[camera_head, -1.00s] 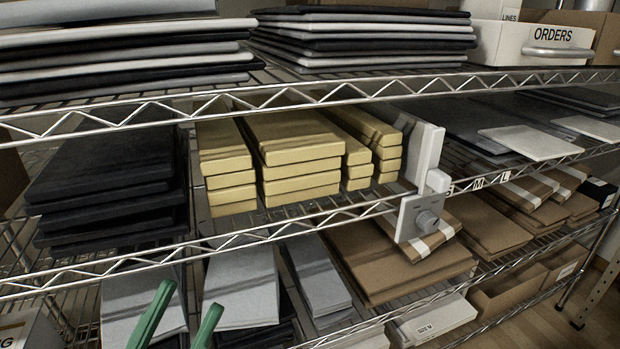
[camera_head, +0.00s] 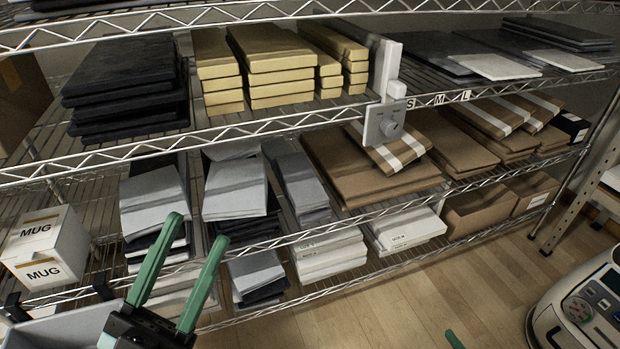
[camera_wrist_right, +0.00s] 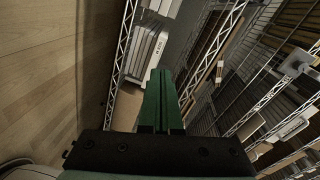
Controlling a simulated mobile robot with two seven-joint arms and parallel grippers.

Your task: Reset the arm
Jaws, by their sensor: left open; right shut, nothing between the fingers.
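My left gripper (camera_head: 197,229) is in the lower left of the head view, its two green fingers spread apart with nothing between them. It is in front of the shelf's lower levels. A green fingertip of my right gripper (camera_head: 453,340) just shows at the bottom edge of the head view. In the right wrist view my right gripper (camera_wrist_right: 161,72) has its green fingers together and empty, pointing toward the wire shelving. Most of the right arm is hidden from the head view.
A wire shelf edge (camera_head: 240,130) crosses the head view. Mug boxes (camera_head: 45,250) stand at left, above a grey bin (camera_head: 60,332). A grey dial box (camera_head: 385,123) hangs on the shelf edge. Wooden floor (camera_head: 400,300) is open at lower right, beside a white machine (camera_head: 590,310).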

